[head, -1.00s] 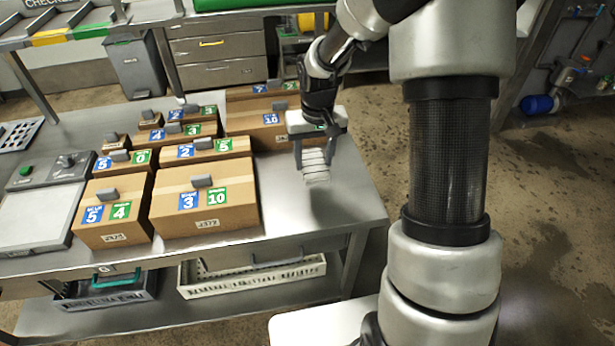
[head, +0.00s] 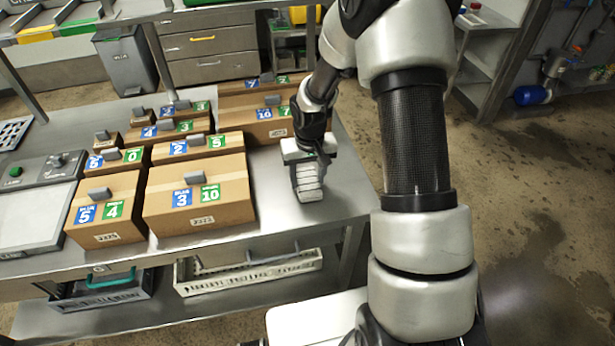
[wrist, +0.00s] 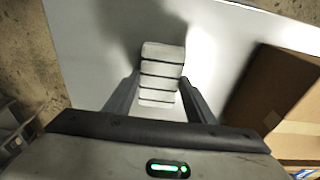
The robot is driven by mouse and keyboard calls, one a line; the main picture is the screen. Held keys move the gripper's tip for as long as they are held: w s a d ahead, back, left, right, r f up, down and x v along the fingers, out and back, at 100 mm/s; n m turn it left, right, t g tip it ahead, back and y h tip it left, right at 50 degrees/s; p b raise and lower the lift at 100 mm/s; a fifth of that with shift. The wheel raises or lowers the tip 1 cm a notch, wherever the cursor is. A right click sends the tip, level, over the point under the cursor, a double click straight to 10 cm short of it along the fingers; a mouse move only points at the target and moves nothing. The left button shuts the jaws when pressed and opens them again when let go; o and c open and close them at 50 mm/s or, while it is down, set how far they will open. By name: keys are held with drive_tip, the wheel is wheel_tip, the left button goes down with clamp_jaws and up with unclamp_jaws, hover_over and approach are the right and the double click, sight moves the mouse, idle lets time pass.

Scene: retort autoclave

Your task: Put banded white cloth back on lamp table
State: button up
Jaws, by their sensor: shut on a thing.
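The banded white cloth (head: 308,182) is a small white block with dark bands across it. It is at the right end of the steel table (head: 345,190), to the right of the boxes. My gripper (head: 308,165) is above it and shut on it. In the wrist view the cloth (wrist: 161,72) sits between the two fingers of my gripper (wrist: 160,98), and its far end sticks out past them. I cannot tell for sure whether the cloth touches the table top. No lamp is visible in these views.
Several numbered cardboard boxes (head: 200,200) with grey handles stand left of my gripper. A scale (head: 30,215) and a control box (head: 40,170) are at the far left. Crates (head: 250,272) lie on the lower shelf. The table's right end is bare.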

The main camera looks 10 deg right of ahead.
drive_tip(key=shift+f, duration=0.2)
drive_tip(key=o, duration=1)
drive_tip(key=shift+r, duration=0.1)
